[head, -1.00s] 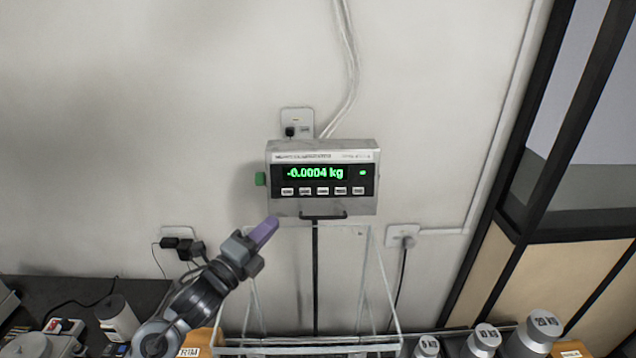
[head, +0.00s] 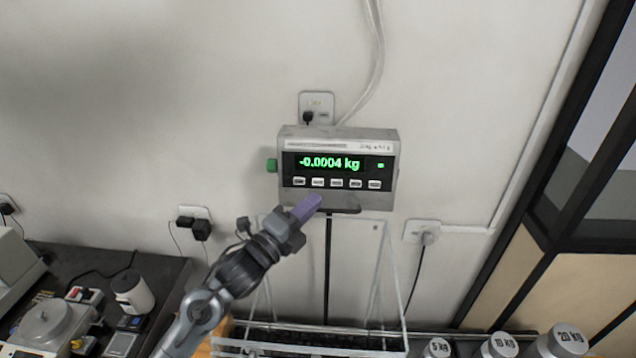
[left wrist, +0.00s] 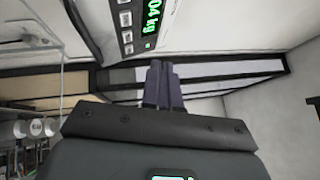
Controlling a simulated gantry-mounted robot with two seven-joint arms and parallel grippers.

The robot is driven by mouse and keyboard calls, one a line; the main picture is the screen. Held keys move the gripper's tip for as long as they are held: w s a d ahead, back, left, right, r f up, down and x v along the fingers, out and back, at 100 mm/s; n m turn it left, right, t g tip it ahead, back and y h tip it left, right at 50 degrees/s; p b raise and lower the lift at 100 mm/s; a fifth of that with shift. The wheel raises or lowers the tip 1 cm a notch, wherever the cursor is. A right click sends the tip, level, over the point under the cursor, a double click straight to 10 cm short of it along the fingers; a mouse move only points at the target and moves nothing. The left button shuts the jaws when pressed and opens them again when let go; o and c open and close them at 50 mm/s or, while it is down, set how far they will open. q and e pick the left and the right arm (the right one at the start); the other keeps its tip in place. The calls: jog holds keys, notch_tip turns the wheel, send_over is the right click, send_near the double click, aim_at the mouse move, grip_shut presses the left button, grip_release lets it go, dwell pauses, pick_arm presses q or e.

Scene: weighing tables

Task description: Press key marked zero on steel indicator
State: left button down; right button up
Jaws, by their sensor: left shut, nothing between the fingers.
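The steel indicator (head: 338,168) is mounted on a black post in front of the wall. Its green display (head: 330,163) reads -0.0004 kg. A row of several pale keys (head: 336,183) runs below the display; their markings are too small to read. My left gripper (head: 312,201) is shut and empty, its purple fingertips just below the left part of the key row. Whether they touch the indicator I cannot tell. In the left wrist view the shut fingers (left wrist: 161,85) point up the picture, and the indicator (left wrist: 120,25) shows sideways above them with display and keys. My right gripper is out of view.
A clear-sided frame (head: 390,290) stands below the indicator. Cylindrical weights (head: 503,345) marked 5, 10 and 20 kg stand at the lower right. A dark table (head: 165,275) with small instruments is at the lower left. A green knob (head: 271,166) sits on the indicator's left side.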

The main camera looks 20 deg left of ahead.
aim_at(318, 182)
pick_arm(q)
jog(key=w+b, duration=0.1)
jog(key=w, duration=0.1)
jog(key=w+a+f+b, duration=0.1)
jog(key=w, duration=0.2)
jog(key=w+a+f, duration=0.1)
jog(key=w, duration=0.1)
jog(key=shift+w+f+b, duration=0.15)
jog(key=shift+w+b, duration=0.1)
jog(key=shift+b, duration=0.15)
jog(key=shift+w, duration=0.15)
dwell(0.4)
dwell(0.8)
jog(key=shift+w+a+f, duration=0.1)
jog(key=shift+w+a, duration=0.05)
jog(key=shift+w, duration=0.05)
dwell(0.5)
jog(key=shift+w+a+f+b, duration=0.15)
jog(key=shift+w+b, duration=0.35)
jog(key=shift+b, duration=0.05)
dwell(0.7)
jog(key=shift+s, duration=0.1)
dwell(0.3)
jog(key=shift+s+d+r, duration=0.2)
jog(key=shift+s+r, duration=0.05)
jog(key=shift+s, duration=0.35)
